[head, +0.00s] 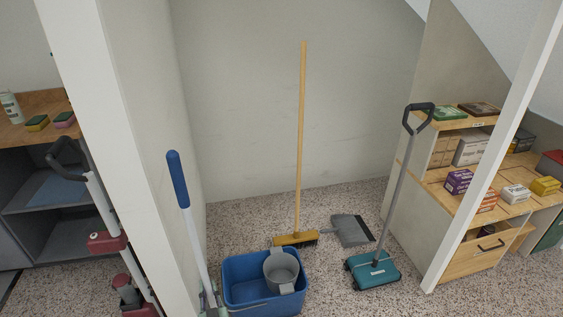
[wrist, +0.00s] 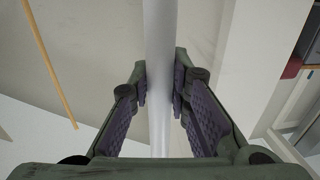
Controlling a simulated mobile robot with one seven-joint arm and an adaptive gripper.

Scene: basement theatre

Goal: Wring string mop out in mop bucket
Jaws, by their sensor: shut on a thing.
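The string mop's pole shows in the head view as a white shaft (head: 198,245) with a blue grip (head: 178,180), leaning slightly left beside the mop bucket. The blue mop bucket (head: 240,291) stands on the floor at bottom centre, with a grey round wringer (head: 282,268) in it. In the wrist view my gripper (wrist: 160,85) is shut around a pale pole (wrist: 160,35), one padded finger on each side. The mop's strings are not visible.
A yellow broom (head: 300,140) leans on the back wall, beside a grey dustpan (head: 351,230). A teal sweeper (head: 373,270) stands right, by wooden shelves (head: 455,190) with boxes. A white post (head: 110,130) stands close left of the mop. Speckled floor lies open between bucket and sweeper.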

